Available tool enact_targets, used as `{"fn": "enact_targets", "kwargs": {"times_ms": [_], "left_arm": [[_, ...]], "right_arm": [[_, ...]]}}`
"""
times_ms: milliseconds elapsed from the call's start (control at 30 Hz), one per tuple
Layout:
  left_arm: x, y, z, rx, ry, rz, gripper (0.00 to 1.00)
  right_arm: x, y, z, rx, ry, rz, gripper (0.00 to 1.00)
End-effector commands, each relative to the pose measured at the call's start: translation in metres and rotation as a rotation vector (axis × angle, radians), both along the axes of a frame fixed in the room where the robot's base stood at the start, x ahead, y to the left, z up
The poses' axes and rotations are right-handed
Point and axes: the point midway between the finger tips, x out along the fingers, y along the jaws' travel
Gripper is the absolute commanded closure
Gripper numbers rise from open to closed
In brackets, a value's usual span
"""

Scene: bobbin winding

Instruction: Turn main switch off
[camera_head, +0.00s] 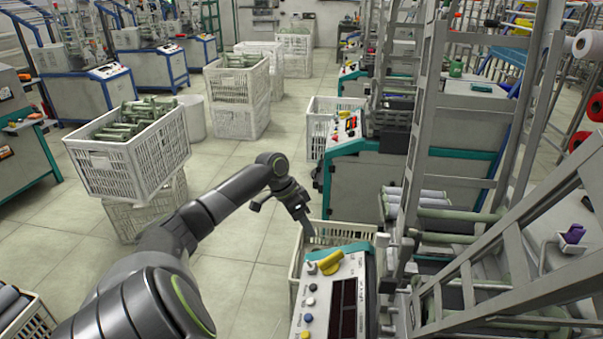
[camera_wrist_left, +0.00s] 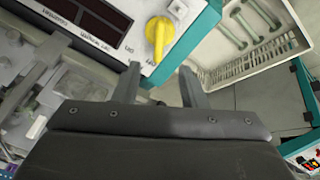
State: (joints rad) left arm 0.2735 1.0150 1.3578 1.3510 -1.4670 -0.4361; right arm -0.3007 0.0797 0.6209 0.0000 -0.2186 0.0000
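The main switch is a yellow rotary knob (camera_head: 331,262) on the top far corner of the winding machine's control panel (camera_head: 322,295). Its handle lies at a slant across the panel in the head view. In the left wrist view the yellow knob (camera_wrist_left: 158,40) is just beyond my fingertips, with the panel (camera_wrist_left: 95,25) running off to the upper left. My left gripper (camera_head: 308,222) hangs above and slightly beyond the knob, pointing down. The wrist view shows its two fingers (camera_wrist_left: 160,74) apart, with nothing between them and the knob not touched. My right gripper is not in view.
Buttons and a dark display (camera_head: 348,308) sit on the panel near the knob. A white crate (camera_head: 297,262) stands behind the panel, below my left gripper. The machine's metal frame (camera_head: 425,130) rises on the right. Stacked crates of bobbins (camera_head: 128,165) stand left; the floor between is clear.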

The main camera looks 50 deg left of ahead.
Motion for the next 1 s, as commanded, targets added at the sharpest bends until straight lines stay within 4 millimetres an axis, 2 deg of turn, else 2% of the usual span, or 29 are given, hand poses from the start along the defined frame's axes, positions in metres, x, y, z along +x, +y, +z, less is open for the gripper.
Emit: {"fn": "enact_targets", "kwargs": {"times_ms": [100,233,833,933,1000], "left_arm": [[-0.004,0.006,0.013,0.002,0.0,0.001,0.62],[-0.006,0.007,0.02,0.0,0.0,0.0,0.62],[-0.006,0.008,0.021,0.0,0.0,0.001,0.62],[-0.007,0.009,0.011,0.001,0.003,0.022,0.62],[-0.008,0.013,-0.009,0.004,0.01,0.067,0.62]], "right_arm": [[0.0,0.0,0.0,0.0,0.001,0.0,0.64],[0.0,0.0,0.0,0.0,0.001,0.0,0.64],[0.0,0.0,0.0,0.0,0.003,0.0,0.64],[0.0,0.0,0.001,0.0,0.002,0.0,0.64],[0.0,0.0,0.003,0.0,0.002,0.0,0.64]]}}
